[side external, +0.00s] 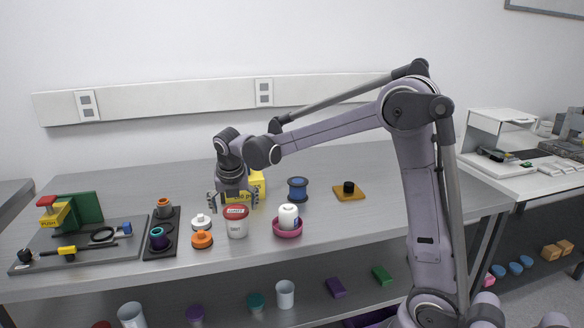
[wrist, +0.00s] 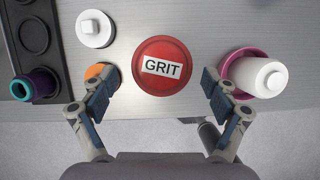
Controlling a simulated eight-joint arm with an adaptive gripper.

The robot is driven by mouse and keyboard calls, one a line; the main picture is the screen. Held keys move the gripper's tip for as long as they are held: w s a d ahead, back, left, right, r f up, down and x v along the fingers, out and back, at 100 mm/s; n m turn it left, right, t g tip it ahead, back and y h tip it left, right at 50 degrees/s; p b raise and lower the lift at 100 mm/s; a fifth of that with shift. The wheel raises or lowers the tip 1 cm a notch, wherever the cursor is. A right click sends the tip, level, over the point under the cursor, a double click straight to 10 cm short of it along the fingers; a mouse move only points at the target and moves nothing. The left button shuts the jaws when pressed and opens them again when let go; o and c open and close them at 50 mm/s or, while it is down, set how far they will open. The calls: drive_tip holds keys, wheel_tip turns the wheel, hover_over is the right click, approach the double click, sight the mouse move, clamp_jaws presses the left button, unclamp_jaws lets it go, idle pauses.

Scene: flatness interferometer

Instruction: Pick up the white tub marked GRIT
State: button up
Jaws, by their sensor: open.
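The white tub marked GRIT (side external: 237,227) stands upright on the grey bench near its front edge, with a red lid. In the wrist view its red lid (wrist: 162,66) with the white GRIT label faces up at me, slightly above centre. My gripper (side external: 233,203) is open and empty, just above and behind the tub in the side view. In the wrist view the two fingertips of my gripper (wrist: 160,84) lie either side of the lid, with gaps on both sides. I cannot tell how high they are above the lid.
A pink bowl (side external: 288,231) with a white bottle stands close right of the tub. An orange-based item (side external: 202,239) and a white knobbed item (side external: 201,222) stand close left. A yellow box (side external: 257,185) is behind. A black tray (wrist: 42,40) lies further left.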

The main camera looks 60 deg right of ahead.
drive_tip(key=shift+x, duration=3.45)
drive_tip(key=shift+s, duration=0.15)
drive_tip(key=c, duration=1.4)
